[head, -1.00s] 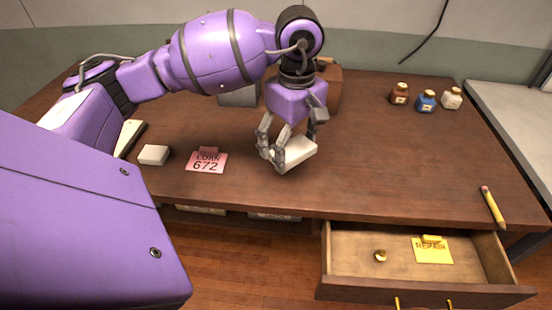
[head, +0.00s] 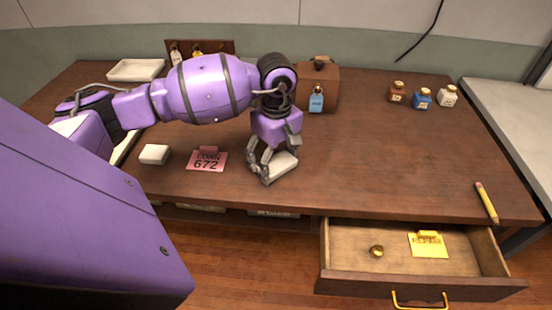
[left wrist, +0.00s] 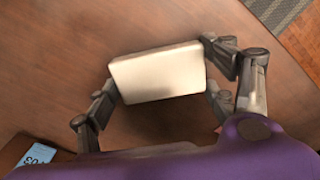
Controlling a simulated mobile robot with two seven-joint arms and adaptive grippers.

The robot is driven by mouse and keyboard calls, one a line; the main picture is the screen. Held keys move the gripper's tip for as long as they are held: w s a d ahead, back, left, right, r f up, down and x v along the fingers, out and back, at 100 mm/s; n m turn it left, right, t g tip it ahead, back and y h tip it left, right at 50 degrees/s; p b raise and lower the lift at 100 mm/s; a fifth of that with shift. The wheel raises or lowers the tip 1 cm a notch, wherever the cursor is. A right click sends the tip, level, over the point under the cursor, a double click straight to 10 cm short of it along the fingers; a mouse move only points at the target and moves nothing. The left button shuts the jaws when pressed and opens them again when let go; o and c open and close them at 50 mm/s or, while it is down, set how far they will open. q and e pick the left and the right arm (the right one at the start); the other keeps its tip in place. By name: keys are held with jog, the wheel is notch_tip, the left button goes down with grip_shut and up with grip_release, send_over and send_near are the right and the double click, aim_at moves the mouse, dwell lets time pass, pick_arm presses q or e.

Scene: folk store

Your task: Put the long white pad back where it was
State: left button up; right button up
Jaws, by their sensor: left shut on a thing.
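The long white pad (head: 284,166) is a pale flat block at the middle of the desk, low over or on the wood; I cannot tell if it touches. My left gripper (head: 268,172) is shut on it, with a finger at either side. The left wrist view shows the pad (left wrist: 158,73) between the fingers (left wrist: 162,85), its broad face towards the camera. My right gripper is not in view.
A smaller white block (head: 154,154) and a pink card (head: 206,160) lie to the left. A brown case (head: 322,85) with a blue tag stands behind. Several small jars (head: 422,99) stand at back right. An open drawer (head: 345,262) juts out in front. The desk's right middle is clear.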

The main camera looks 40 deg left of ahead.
aim_at(276, 162)
pick_arm(q)
jog(key=shift+f, duration=0.2)
jog(key=o, duration=1.2)
notch_tip(276, 162, up, 12)
jog(key=b, duration=0.1)
jog(key=shift+r, duration=0.25)
